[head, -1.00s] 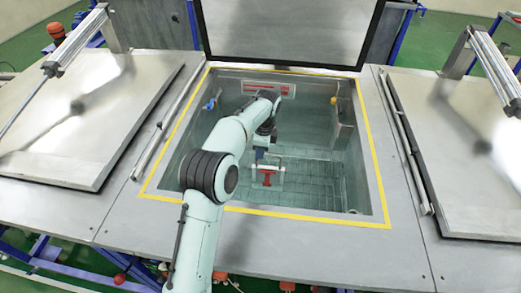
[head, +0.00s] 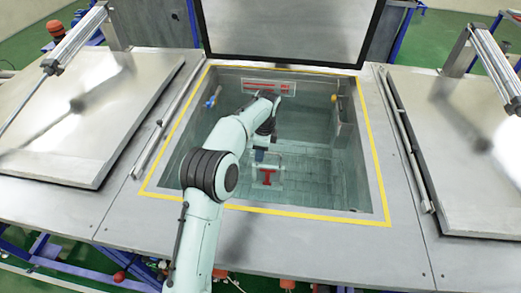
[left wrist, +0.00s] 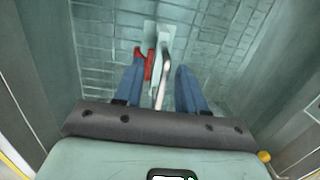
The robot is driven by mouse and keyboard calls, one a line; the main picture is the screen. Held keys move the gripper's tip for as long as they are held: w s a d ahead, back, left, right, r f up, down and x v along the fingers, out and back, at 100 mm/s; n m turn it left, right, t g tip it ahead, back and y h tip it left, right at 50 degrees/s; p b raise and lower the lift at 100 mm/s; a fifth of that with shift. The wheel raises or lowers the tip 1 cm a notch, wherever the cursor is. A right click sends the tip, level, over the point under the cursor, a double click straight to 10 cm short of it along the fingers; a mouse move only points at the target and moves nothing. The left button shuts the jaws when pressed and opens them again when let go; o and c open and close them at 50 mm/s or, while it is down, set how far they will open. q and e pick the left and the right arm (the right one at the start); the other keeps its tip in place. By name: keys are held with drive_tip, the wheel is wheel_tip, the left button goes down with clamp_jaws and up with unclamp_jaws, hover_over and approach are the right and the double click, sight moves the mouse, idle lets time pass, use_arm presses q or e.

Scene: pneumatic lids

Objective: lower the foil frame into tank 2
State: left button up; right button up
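The tank (head: 381,206) in the middle is open, edged by a yellow line, with a tiled floor and what looks like water inside. My left arm reaches down into it. My left gripper (head: 261,155) is low inside the tank; its blue fingers (left wrist: 161,68) stand apart in the left wrist view. The foil frame (head: 267,178), pale with a red part, is just below the gripper. In the left wrist view its metal bar (left wrist: 162,78) lies between the fingers, with a visible gap on the right side. Its lower part is partly hidden. My right gripper is not in view.
The tank's dark-edged lid (head: 285,30) stands raised behind. Shut lids lie over the left (head: 90,125) and right (head: 470,160) neighbouring tanks, with pneumatic cylinders above. A red-marked label (head: 268,87) is on the back wall.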

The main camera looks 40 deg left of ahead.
use_arm(q)
wheel_tip(320, 180, up, 25)
drive_tip(key=d+p, duration=0.1)
drive_tip(key=p, duration=0.4)
drive_tip(key=shift+d+r+p, duration=0.2)
drive_tip(key=shift+p, duration=0.1)
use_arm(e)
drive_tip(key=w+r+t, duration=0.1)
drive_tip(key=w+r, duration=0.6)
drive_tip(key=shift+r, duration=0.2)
use_arm(q)
drive_tip(key=shift+f, duration=0.1)
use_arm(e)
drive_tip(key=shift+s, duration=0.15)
